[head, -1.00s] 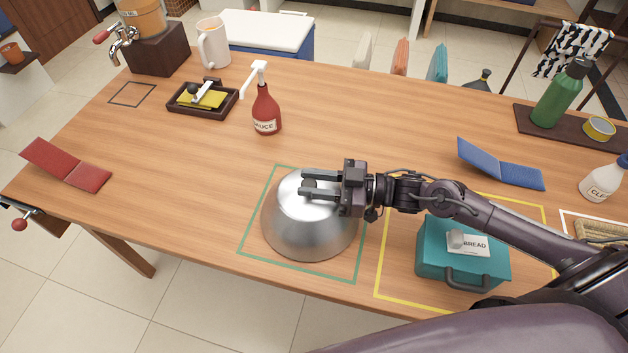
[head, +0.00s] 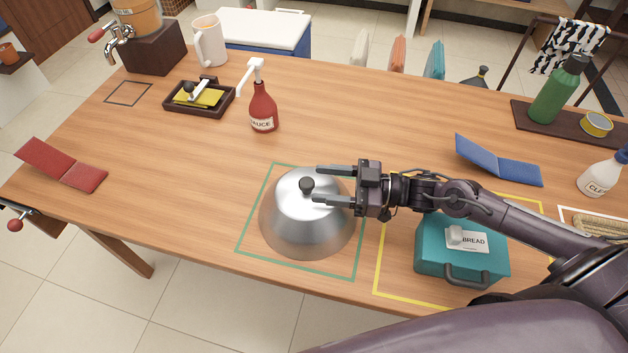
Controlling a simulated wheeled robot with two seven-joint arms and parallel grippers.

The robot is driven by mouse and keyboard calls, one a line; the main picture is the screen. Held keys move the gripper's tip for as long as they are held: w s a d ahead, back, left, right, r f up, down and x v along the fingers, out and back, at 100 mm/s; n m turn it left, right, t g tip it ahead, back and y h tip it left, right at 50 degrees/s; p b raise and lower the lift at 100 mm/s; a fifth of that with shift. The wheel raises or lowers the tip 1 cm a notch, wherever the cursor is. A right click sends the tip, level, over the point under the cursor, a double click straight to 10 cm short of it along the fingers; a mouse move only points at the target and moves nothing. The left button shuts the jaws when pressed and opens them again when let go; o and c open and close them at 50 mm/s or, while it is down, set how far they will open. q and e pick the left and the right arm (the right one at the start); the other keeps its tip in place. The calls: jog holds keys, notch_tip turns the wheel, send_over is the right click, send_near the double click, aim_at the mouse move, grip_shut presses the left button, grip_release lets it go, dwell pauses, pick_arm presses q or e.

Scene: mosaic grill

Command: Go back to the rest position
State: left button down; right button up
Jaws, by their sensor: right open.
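My right gripper (head: 318,184) is open and empty, its two fingers pointing left. In the picture it lies over the right side of a steel dome (head: 300,235), to the right of the dome's black knob (head: 307,185). The knob is clear of the fingers. The dome stands upright inside a green outline (head: 253,214) on the wooden table (head: 170,210). My right arm comes in from the lower right and passes over the yellow-outlined area. My left gripper is not in view.
A teal bread box (head: 440,262) sits under my right forearm. A red sauce bottle (head: 263,108) stands behind the dome. A blue folded card (head: 500,162) lies behind the arm, and a white cleaner bottle (head: 602,178) stands at the right.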

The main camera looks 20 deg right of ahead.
jog(key=shift+v, duration=2.2)
